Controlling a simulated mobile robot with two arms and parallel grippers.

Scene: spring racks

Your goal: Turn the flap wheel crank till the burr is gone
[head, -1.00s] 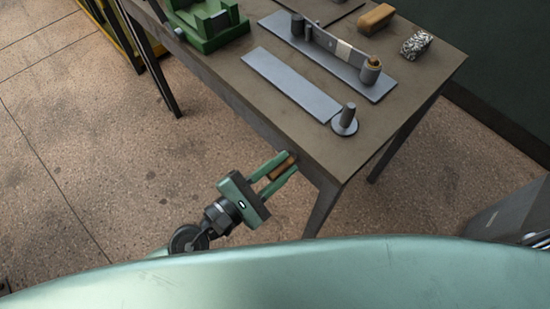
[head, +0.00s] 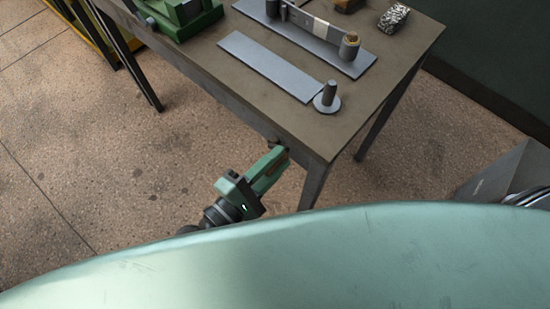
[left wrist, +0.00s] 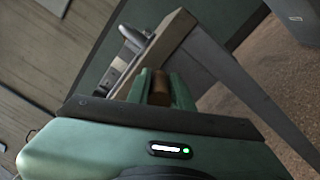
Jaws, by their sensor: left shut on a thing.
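My left gripper (head: 277,160) is just below the table's front edge, near the front leg. It is shut on a brown, wood-coloured handle (left wrist: 160,88), seen between the green fingers in the left wrist view; I take it for the crank handle. In the head view the fingers mostly cover it. A small dark part (head: 275,142) sits at the table edge beside the fingertips. I cannot make out the flap wheel or the burr. On the table (head: 300,125), a grey fixture plate (head: 327,52) carries posts and a strip (head: 300,20) with a pale band. My right gripper is not in view.
A flat grey bar (head: 268,65) and a grey disc with a peg (head: 327,100) lie near the front. A speckled block (head: 394,18) and a green device (head: 180,17) stand farther back. The table leg (head: 314,185) is close to my left gripper.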

